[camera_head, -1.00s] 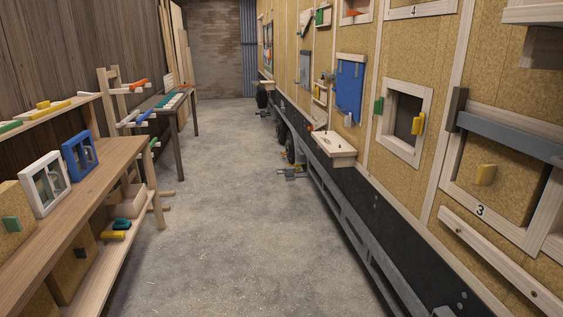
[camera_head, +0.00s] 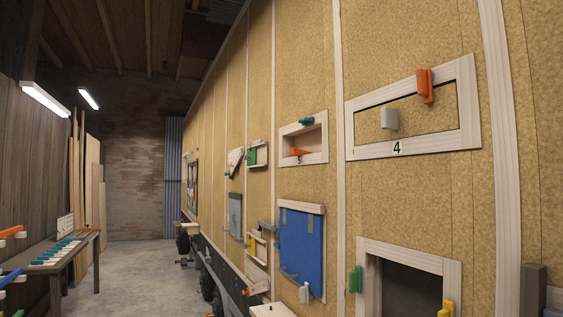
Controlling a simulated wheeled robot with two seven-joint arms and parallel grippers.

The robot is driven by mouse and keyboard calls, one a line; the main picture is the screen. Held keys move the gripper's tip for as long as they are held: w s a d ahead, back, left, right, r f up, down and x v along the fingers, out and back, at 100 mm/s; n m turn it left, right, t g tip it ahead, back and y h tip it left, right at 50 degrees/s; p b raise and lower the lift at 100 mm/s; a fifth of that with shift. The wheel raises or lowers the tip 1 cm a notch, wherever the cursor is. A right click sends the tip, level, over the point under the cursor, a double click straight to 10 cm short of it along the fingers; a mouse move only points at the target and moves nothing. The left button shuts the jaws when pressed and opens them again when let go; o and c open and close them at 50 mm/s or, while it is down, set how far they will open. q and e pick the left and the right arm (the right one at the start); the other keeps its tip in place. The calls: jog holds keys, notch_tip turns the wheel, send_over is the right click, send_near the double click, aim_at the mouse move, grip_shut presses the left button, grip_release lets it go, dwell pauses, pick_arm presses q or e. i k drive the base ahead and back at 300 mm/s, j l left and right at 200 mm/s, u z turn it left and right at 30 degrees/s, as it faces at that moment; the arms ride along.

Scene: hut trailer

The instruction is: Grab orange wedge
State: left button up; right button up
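A small orange wedge (camera_head: 299,152) lies in the wood-framed niche marked 5 (camera_head: 303,132), set in the trailer's tan wall. It rests on the niche's lower ledge, and its slope shows to the side. The niche has a teal piece (camera_head: 306,121) on its upper frame. Neither of my grippers is in view.
The framed window marked 4 (camera_head: 470,105) carries an orange block (camera_head: 425,86) and a grey block. Below are a blue panel (camera_head: 302,245) and a dark opening with green and yellow blocks. A workbench (camera_head: 52,262) stands left; the floor (camera_head: 138,272) between looks clear.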

aim_at(293, 150)
jog(key=i+j+z, duration=0.3)
jog(key=i+j, duration=0.15)
jog(key=i, duration=0.3)
jog(key=i+j+z, duration=0.25)
jog(key=i+j, duration=0.4)
